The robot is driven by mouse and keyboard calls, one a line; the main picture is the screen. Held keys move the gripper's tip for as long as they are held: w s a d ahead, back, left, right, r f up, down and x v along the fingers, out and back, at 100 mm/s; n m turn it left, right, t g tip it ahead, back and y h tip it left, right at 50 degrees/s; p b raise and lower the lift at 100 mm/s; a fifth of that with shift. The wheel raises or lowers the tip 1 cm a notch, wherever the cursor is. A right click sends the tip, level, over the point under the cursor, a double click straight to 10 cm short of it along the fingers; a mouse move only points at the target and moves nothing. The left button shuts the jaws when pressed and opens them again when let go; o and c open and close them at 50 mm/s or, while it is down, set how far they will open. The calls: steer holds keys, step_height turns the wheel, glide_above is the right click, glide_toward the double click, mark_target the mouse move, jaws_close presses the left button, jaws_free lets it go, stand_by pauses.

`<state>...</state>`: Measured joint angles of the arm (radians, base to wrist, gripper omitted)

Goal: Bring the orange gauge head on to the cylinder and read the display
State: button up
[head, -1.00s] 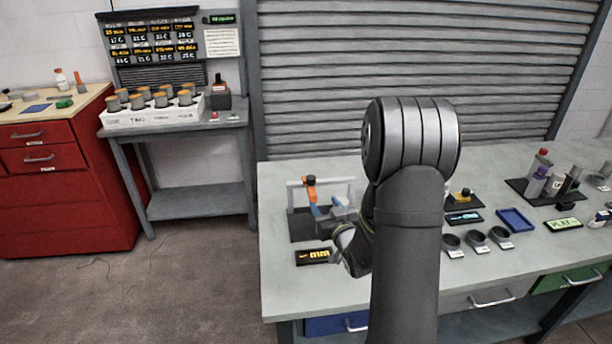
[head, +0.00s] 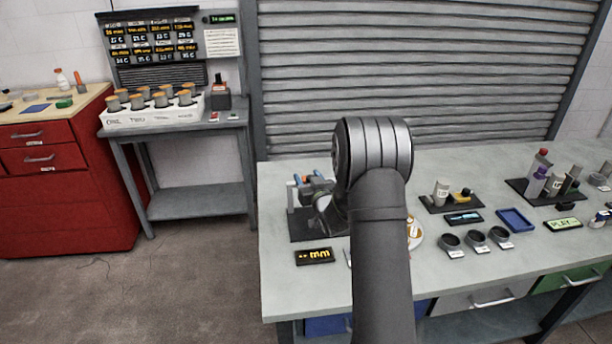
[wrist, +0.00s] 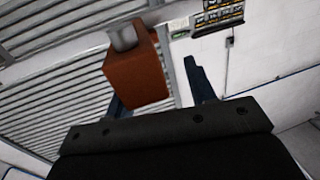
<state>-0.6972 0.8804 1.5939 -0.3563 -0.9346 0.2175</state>
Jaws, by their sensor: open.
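The orange gauge head (wrist: 137,75) shows large in the wrist view, with a grey round piece at its top end. My gripper (wrist: 158,92) is open; its two blue fingers stand left and right, and the orange block overlaps the left one. In the head view my gripper (head: 312,179) is at the top of the grey gantry frame (head: 291,196), at the bench's left end. My arm hides most of the gantry and the gauge head there. I cannot make out the cylinder under it. The display (head: 314,256) in front shows yellow "mm"; its figures are too small to read.
The bench front (head: 300,290) is clear. A shutter (head: 420,60) stands behind.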

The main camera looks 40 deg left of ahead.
steer(key=shift+x, duration=1.1)
jaws_close()
steer(key=w+d, duration=0.7)
steer(key=shift+d, duration=0.15)
steer(key=shift+w, duration=0.1)
jaws_free()
